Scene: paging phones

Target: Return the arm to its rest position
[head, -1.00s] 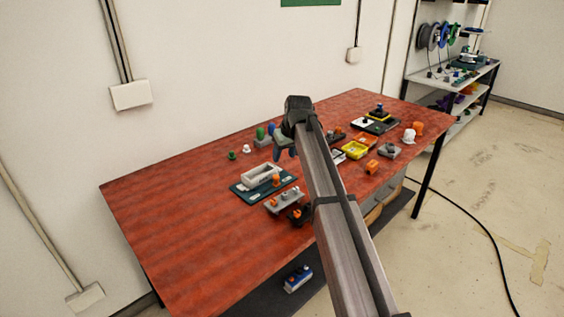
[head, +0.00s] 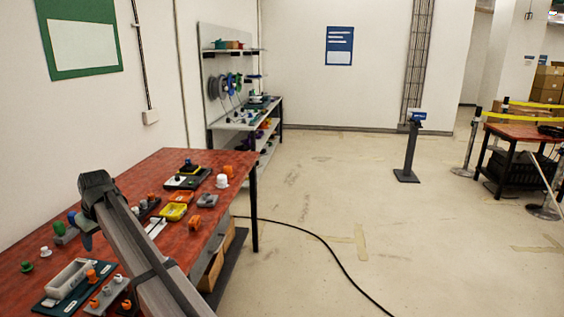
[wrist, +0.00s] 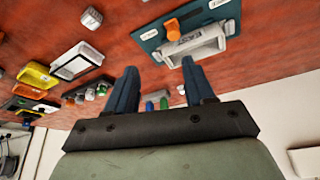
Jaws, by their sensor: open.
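My gripper (wrist: 160,88) shows in the wrist view with its two blue fingers spread apart and nothing between them. In the head view my gripper (head: 84,232) is partly hidden by my arm, above the red table (head: 165,163). The wrist view looks over the same table (wrist: 230,82), with the fingers in front of several small parts. A grey tray (wrist: 197,43) on a teal board (wrist: 148,44) lies beyond the right finger, with an orange part (wrist: 172,29) beside it. I cannot tell the fingers' exact height over the table.
A shelf unit (head: 240,125) is behind. The floor (head: 340,200) to the right is open, with a black cable (head: 335,258) across it.

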